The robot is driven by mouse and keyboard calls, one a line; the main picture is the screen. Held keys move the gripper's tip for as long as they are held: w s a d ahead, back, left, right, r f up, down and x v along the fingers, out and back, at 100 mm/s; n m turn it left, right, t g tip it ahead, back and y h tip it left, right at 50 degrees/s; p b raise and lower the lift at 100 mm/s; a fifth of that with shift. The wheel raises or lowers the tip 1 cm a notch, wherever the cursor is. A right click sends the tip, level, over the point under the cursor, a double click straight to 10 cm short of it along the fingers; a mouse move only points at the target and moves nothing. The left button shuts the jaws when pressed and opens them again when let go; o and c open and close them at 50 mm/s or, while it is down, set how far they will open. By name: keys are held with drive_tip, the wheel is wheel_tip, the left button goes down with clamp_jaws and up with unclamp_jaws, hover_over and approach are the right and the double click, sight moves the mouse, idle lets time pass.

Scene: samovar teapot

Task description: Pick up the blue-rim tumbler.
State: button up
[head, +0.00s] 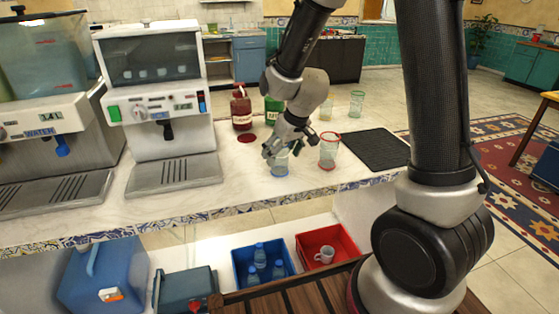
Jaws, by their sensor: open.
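The blue-rim tumbler (280,166) is a clear glass standing on the white counter, left of the red-rim tumbler (328,151). My gripper (272,154) is open and sits right at the blue-rim tumbler's upper part, with its fingers covering some of it. I cannot tell whether the fingers touch the glass. Only the lower part and blue edge of the tumbler show clearly.
A black mat (376,147) lies right of the red-rim tumbler. A red bottle (241,108) and a green container (273,108) stand behind my gripper. A white dispenser (160,110) stands left.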

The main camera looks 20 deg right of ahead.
drive_tip(key=shift+x, duration=1.2)
drive_tip(key=shift+s, duration=0.1)
drive_tip(key=c, duration=1.1)
drive_tip(key=shift+r, duration=0.1)
